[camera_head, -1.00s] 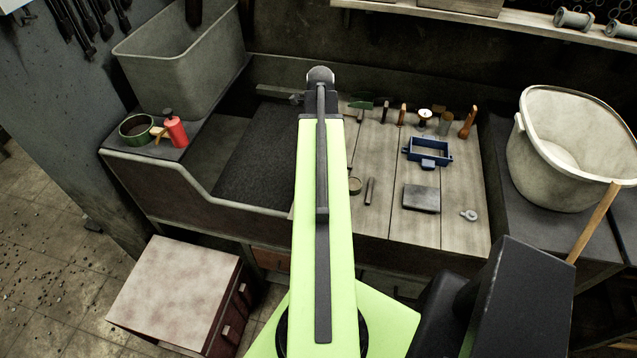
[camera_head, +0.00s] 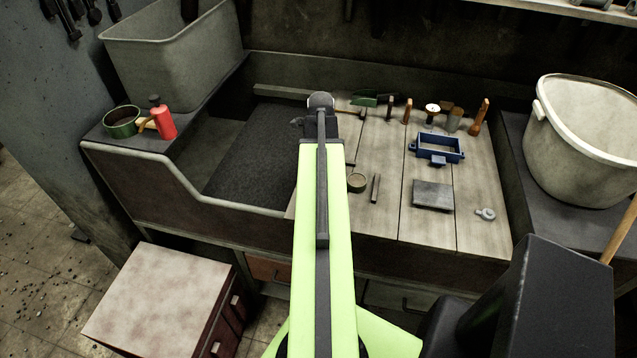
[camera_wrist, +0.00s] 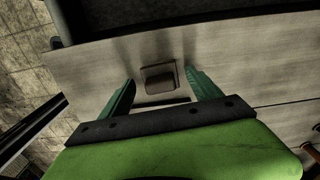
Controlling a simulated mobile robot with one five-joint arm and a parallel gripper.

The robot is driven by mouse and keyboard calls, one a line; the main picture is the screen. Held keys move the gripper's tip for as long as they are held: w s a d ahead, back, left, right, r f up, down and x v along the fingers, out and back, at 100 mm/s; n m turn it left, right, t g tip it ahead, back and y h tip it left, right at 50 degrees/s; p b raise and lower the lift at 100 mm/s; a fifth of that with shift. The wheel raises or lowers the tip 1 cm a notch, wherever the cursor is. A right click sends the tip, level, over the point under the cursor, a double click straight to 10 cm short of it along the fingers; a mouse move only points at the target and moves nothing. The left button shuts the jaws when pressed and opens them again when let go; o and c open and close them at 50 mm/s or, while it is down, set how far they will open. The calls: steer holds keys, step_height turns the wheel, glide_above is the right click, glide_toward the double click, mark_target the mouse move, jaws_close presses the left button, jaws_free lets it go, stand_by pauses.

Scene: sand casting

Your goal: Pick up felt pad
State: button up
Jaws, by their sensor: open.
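My gripper (camera_wrist: 157,95) is open and empty in the wrist view, its two green fingers spread above the wooden boards. A small grey-brown piece with rounded corners (camera_wrist: 159,77) lies on the boards between and just beyond the fingertips, apparently untouched. It seems to match the small round-looking piece (camera_head: 356,182) beside my arm in the head view. A flat dark grey slab (camera_head: 433,195) lies farther right on the boards. I cannot tell for certain which of these is the felt pad. My arm hides the gripper's fingers in the head view.
A thin dark bar (camera_head: 376,188) lies beside the small piece. A blue frame (camera_head: 436,148) and several handled tools stand behind. A small grey metal part (camera_head: 486,213) lies at the right. The dark recessed bin (camera_head: 250,165) borders the boards on the left. A white bucket (camera_head: 585,150) stands right.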

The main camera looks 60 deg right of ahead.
steer(key=shift+f, duration=0.25)
steer(key=shift+c, duration=0.2)
steer(key=c, duration=1.4)
steer(key=r+p, duration=0.5)
steer(key=shift+s+r, duration=0.1)
steer(key=shift+s, duration=0.1)
steer(key=shift+s+r+p, duration=0.95)
steer(key=shift+s+p, duration=0.1)
steer(key=shift+s, duration=0.8)
steer(key=shift+s+r+p, duration=1)
steer(key=shift+s+p, duration=0.05)
steer(key=shift+s, duration=0.85)
steer(key=shift+s+r+p, duration=0.95)
steer(key=shift+s+p, duration=0.1)
steer(key=shift+s, duration=0.8)
